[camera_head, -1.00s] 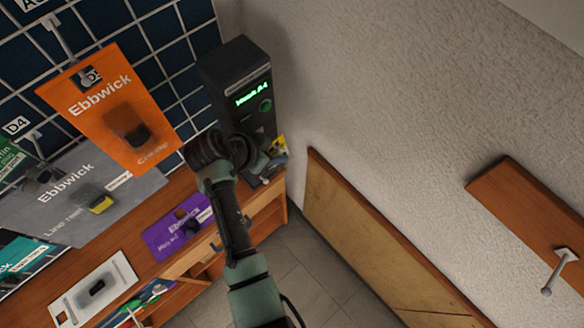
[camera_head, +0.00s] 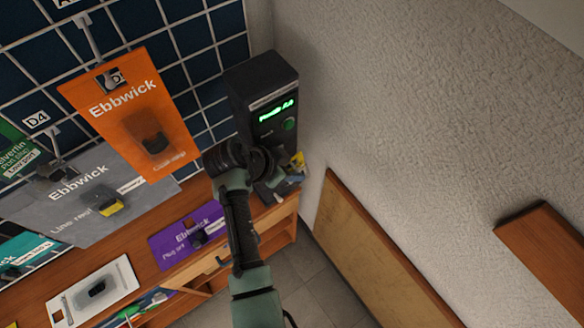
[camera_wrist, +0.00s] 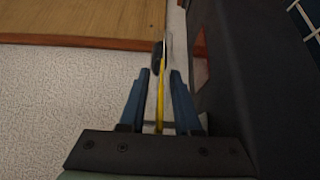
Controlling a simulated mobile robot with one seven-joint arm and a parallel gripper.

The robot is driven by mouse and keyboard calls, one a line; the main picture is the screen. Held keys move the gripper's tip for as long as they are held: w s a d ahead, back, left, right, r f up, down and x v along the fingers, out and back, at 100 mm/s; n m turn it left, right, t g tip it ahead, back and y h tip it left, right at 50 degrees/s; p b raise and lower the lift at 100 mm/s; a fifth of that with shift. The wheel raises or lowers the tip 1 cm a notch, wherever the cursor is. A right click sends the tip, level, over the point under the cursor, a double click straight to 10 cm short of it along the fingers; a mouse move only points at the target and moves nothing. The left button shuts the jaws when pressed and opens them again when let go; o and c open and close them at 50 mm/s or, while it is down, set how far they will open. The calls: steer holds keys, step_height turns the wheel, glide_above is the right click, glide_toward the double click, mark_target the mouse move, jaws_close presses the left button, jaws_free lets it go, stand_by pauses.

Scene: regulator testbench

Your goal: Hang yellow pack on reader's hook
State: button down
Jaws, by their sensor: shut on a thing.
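The yellow pack (camera_head: 297,160) shows as a small yellow patch beside the arm in the head view, mostly hidden behind my arm. In the wrist view the yellow pack (camera_wrist: 160,101) is seen edge-on, thin and upright, with a dark part near its far end. My gripper (camera_wrist: 160,85) has its blue fingers on both sides of the pack and is shut on it. The reader (camera_head: 262,100) is a dark box with a green lit display and a green button; its dark side (camera_wrist: 240,80) fills the right of the wrist view. I cannot make out its hook.
An orange pack (camera_head: 140,115) and a grey pack (camera_head: 75,190) hang on the tiled grid at left. A purple pack (camera_head: 185,238) and a white pack (camera_head: 95,290) lie on the wooden counter (camera_head: 150,265). A wooden panel (camera_head: 375,255) and textured wall stand at right.

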steer(key=c, duration=0.5)
jaws_free()
